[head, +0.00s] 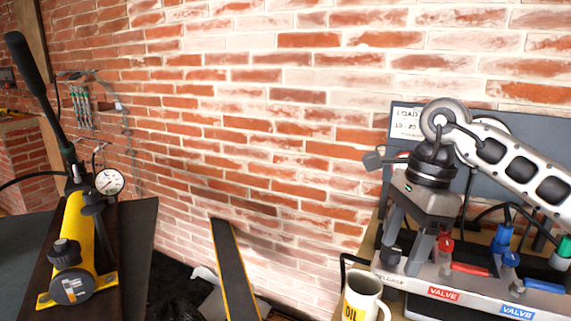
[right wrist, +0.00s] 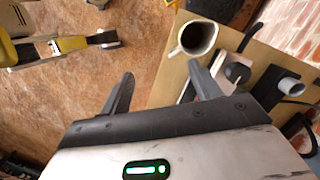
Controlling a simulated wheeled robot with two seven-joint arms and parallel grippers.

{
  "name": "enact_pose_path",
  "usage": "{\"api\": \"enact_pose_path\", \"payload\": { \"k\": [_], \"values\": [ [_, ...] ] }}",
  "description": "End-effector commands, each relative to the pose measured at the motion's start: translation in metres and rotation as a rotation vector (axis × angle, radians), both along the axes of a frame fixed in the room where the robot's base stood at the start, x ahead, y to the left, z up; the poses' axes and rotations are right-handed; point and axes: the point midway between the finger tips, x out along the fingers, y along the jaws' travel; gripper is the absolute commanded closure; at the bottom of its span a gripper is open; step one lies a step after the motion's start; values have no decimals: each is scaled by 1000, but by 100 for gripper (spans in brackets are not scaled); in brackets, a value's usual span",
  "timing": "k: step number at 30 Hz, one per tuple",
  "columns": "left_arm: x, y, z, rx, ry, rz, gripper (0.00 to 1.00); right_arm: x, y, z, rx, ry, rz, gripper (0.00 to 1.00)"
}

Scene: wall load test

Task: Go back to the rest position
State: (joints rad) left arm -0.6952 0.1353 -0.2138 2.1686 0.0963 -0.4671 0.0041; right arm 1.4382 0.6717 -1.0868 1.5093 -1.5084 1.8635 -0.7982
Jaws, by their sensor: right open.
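My right gripper (head: 404,252) hangs from my right arm at the right of the head view, its fingers pointing down in front of the valve unit. In the right wrist view the two fingers of my right gripper (right wrist: 160,84) stand apart with nothing between them. The valve unit (head: 467,294) has a red-labelled and a blue-labelled valve with levers. A cream OIL mug (head: 358,301) stands left of it; the mug (right wrist: 193,38) also shows beyond the fingers in the wrist view. I cannot tell whether a finger touches the unit. My left gripper is not in view.
A yellow hand pump (head: 79,237) with a round gauge (head: 109,182) and a tall black lever stands at the left. A brick wall (head: 270,130) closes the back. A dark yellow-edged strip (head: 231,268) leans at the middle. A grey board (head: 542,132) stands behind my right arm.

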Motion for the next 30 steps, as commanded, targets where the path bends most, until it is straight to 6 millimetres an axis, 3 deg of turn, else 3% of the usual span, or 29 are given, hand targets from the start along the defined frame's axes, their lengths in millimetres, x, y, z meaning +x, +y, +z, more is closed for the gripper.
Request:
{"api": "enact_pose_path", "payload": {
  "k": [5,11,15,18,20,23,26,29,30],
  "values": [
    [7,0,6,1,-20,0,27,-17,51,-26,199,77,11,37],
    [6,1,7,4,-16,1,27,-56,132,-47,572,273,-47,37],
    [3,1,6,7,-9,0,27,-91,193,-34,975,562,-230,37],
    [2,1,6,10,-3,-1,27,-98,212,-14,1249,819,-449,37],
    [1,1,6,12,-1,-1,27,-94,213,-6,1393,985,-607,37],
    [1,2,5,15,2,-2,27,-77,198,-6,1594,1274,-917,37],
    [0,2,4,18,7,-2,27,-58,168,-33,1734,1571,-1281,37],
    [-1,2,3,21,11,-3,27,-52,131,-83,1805,1862,-1692,37],
    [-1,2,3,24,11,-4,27,-55,116,-109,-1672,-1823,1727,37]
  ]
}}
